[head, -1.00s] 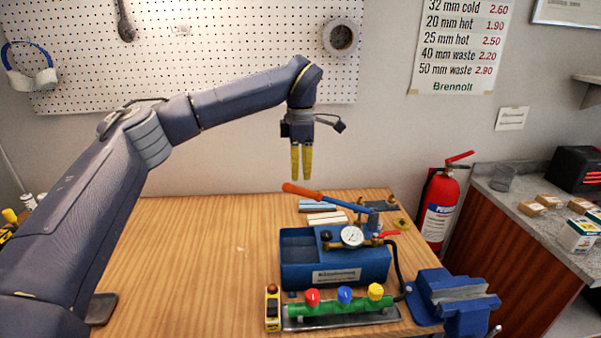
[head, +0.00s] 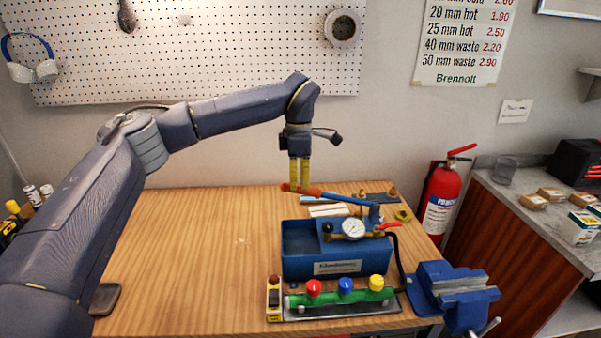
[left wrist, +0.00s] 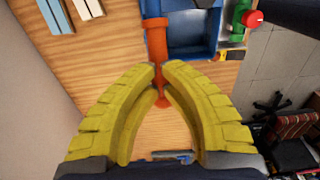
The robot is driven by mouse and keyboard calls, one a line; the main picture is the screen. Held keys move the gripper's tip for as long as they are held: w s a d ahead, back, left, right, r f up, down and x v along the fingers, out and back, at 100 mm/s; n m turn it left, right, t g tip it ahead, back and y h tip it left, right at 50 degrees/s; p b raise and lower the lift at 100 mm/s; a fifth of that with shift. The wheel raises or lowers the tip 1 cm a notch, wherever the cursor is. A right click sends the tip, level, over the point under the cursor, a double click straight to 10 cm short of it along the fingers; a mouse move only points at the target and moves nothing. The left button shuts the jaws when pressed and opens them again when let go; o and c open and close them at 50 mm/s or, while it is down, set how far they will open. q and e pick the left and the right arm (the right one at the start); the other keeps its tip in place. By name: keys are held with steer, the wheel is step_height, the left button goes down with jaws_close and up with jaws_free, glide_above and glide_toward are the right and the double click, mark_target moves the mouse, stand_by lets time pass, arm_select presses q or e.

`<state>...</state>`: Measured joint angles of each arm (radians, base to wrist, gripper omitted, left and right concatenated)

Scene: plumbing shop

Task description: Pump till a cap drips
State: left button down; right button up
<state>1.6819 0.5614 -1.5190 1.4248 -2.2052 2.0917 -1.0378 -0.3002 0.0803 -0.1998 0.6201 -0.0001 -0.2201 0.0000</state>
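The blue pump (head: 350,266) has a tray, a gauge (head: 354,229) and a lever with an orange handle (head: 314,191) that points left. My left gripper (head: 299,186) points straight down at the handle's free end, its tips at the handle's height. In the left wrist view the orange handle (left wrist: 157,45) runs between the yellow fingers (left wrist: 163,66), with a narrow gap there; whether they grip it is unclear. In front lies a green manifold (head: 328,299) with a red cap (head: 313,288), a blue cap (head: 345,285) and a yellow cap (head: 377,282). No drip shows. My right gripper is out of view.
A yellow device with a red top (head: 274,300) stands left of the manifold. A blue vise (head: 455,296) sits at the bench's right corner. Pale strips (head: 328,210) lie behind the pump.

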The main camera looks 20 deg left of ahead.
arm_select(q)
step_height(320, 180, down, 8)
steer(key=a, duration=0.1)
steer(key=shift+s+f, duration=0.2)
steer(key=shift+s, duration=0.05)
steer(key=shift+a, duration=0.1)
stand_by(0.4)
steer(key=r, duration=0.4)
steer(key=d+r, duration=0.1)
steer(key=r, duration=0.4)
steer(key=d+r, duration=0.1)
steer(key=r, duration=0.4)
steer(key=shift+w, duration=0.4)
step_height(320, 180, down, 14)
steer(key=a, duration=0.2)
steer(key=shift+s, duration=0.4)
steer(key=r, duration=0.4)
steer(key=d+r, duration=0.1)
steer(key=r, duration=0.4)
steer(key=d+r, duration=0.1)
steer(key=r, duration=0.4)
steer(key=shift+w, duration=0.4)
steer(key=shift+f, duration=0.1)
